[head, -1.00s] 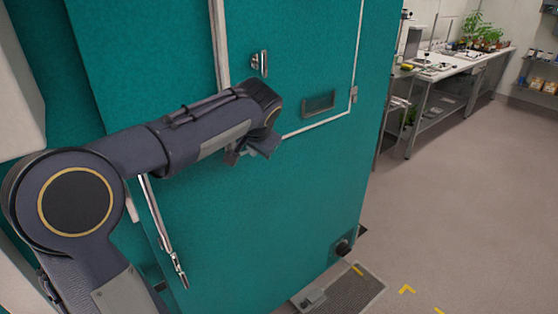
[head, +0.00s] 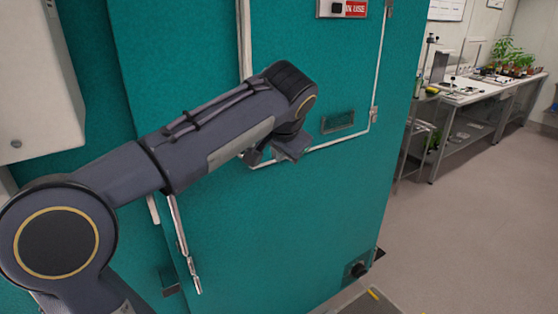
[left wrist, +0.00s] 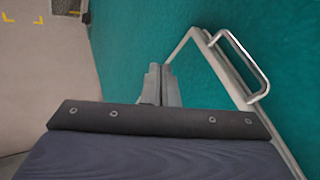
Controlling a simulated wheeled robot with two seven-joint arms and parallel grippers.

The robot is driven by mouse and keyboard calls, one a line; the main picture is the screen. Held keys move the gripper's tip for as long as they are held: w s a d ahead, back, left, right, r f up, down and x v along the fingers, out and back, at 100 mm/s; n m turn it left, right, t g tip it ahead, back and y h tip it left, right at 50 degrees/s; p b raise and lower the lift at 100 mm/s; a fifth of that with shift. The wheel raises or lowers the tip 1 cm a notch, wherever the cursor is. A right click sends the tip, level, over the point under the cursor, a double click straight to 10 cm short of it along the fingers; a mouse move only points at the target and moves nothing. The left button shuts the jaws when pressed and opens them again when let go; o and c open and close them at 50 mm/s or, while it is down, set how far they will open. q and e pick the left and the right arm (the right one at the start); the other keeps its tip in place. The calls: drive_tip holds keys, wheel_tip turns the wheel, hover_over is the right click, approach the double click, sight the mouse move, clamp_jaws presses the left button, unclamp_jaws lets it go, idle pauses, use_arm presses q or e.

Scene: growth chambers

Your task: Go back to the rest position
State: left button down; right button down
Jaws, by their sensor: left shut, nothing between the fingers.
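My left gripper (head: 276,153) is in front of the teal growth chamber (head: 270,230), at the lower part of a white-framed panel. In the left wrist view the fingers (left wrist: 160,88) are together with nothing between them. A silver handle (left wrist: 247,68) stands on the chamber face to the right of the fingers, apart from them. My left arm reaches across the chamber from the left and hides part of the panel. My right gripper is not in view.
A long silver bar handle (head: 184,245) hangs below my arm. A red sign (head: 355,9) is at the top of the chamber. A pale box (head: 42,85) stands out at left. A white bench (head: 475,90) with plants stands at back right. The floor (head: 475,210) at right is clear.

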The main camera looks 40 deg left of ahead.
use_arm(q)
drive_tip(key=s+d+f+n+h, duration=0.1)
drive_tip(key=s+d+f+h, duration=0.3)
drive_tip(key=s+d+f, duration=0.3)
drive_tip(key=s+d+f+n+h, duration=0.1)
drive_tip(key=s+d+f+h, duration=0.3)
drive_tip(key=s+f, duration=0.9)
drive_tip(key=s+d, duration=0.2)
drive_tip(key=s, duration=0.1)
drive_tip(key=shift+d+f+n+h, duration=0.25)
drive_tip(key=shift+d+n+h, duration=0.05)
drive_tip(key=shift+d, duration=0.05)
